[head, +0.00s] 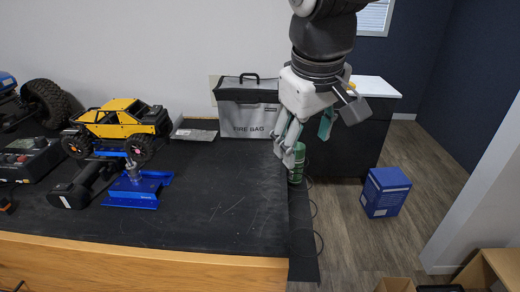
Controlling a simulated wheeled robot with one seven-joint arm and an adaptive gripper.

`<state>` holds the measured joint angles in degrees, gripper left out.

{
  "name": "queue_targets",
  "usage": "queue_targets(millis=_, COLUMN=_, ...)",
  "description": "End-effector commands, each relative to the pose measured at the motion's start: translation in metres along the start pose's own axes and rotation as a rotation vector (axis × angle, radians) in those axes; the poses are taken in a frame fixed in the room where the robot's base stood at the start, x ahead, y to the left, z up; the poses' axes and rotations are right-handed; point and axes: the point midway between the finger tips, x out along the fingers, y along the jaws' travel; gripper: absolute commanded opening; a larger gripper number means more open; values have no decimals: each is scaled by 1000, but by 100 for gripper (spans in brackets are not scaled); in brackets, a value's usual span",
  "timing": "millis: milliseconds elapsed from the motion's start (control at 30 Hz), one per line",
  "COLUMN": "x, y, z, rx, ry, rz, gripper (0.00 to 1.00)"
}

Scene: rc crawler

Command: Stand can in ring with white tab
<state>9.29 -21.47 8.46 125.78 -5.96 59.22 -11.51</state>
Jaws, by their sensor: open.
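A green can (296,175) stands upright at the right edge of the black-topped bench. My gripper (291,146) is open and points down just over the can. Its fingers hide part of the can's upper body. I cannot tell whether the can is between the fingers or just behind them. No ring with a white tab can be made out. Thin dark loops show beside the bench's right edge, too fine to identify.
A grey fire bag (248,108) stands at the back of the bench (225,215). A yellow crawler (120,125), a blue stand (138,188) and a black drill-like tool (82,186) are at left. The bench's front middle is clear. A blue box (385,192) is on the floor.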

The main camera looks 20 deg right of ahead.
Motion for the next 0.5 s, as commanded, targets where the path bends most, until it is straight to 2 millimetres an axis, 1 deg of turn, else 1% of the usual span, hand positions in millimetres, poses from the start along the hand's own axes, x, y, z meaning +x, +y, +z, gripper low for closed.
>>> queue_targets(millis=33, x=-3, y=-8, z=19, rx=36, ry=29, rz=-8, gripper=62)
queue_targets(millis=100, x=-3, y=-18, z=42, rx=92, ry=64, rz=-29, gripper=62)
queue_targets(millis=200, x=1, y=-31, z=68, rx=161, ry=105, rz=-63, gripper=62)
queue_targets(millis=300, x=6, y=-40, z=87, rx=210, ry=132, rz=-92, gripper=62)
queue_targets(millis=400, x=9, y=-45, z=96, rx=240, ry=148, rz=-113, gripper=62)
queue_targets(millis=500, x=11, y=-47, z=100, rx=252, ry=153, rz=-120, gripper=62)
